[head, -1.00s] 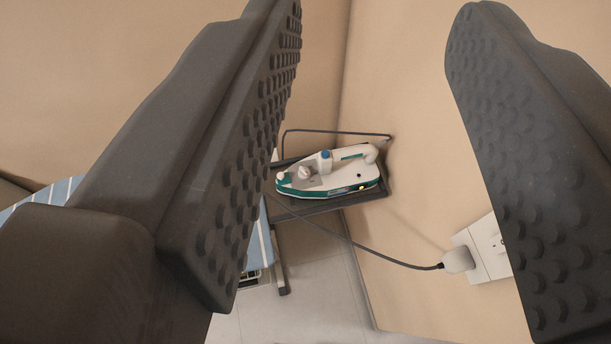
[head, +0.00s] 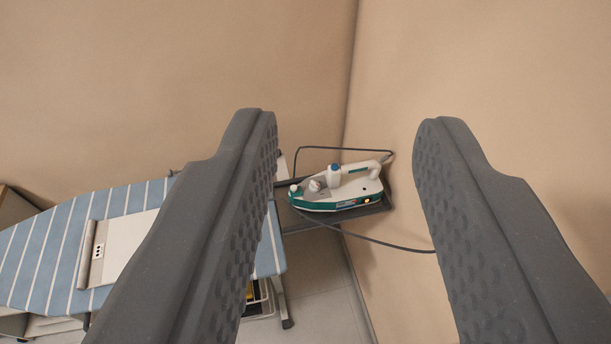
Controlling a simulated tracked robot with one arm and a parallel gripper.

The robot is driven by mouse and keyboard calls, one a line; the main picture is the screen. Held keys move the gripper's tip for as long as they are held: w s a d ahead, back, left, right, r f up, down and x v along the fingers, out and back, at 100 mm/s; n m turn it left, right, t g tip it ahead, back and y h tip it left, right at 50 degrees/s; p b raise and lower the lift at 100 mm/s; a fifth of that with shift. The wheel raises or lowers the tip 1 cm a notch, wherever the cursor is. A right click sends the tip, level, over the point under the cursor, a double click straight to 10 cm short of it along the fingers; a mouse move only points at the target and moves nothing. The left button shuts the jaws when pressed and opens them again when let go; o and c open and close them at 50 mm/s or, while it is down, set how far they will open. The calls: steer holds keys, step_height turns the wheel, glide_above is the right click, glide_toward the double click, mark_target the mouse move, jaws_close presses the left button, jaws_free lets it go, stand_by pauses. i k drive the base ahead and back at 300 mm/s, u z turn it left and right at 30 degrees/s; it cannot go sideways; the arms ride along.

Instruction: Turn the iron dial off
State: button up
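The iron (head: 345,197) is white and teal and rests on a dark tray (head: 382,205) at the end of the ironing board, by the room corner. A light round knob (head: 316,184), which looks like the dial, sits on its top toward the left end; its setting is too small to read. A small orange light (head: 367,201) shows on the iron's side. My gripper (head: 345,135) is open and empty. Its two fingers frame the iron from this view, and the iron lies beyond them, apart from both.
The blue striped ironing board (head: 45,245) stands at left, with a pale flat folded item (head: 128,240) on it. The grey cord (head: 390,244) runs from the iron along the right wall (head: 520,100). Tan walls close in behind the iron. Floor (head: 318,310) shows below.

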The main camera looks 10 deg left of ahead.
mark_target(314, 186)
steer(key=u, duration=0.25)
steer(key=i, duration=1.2)
steer(key=z, duration=0.25)
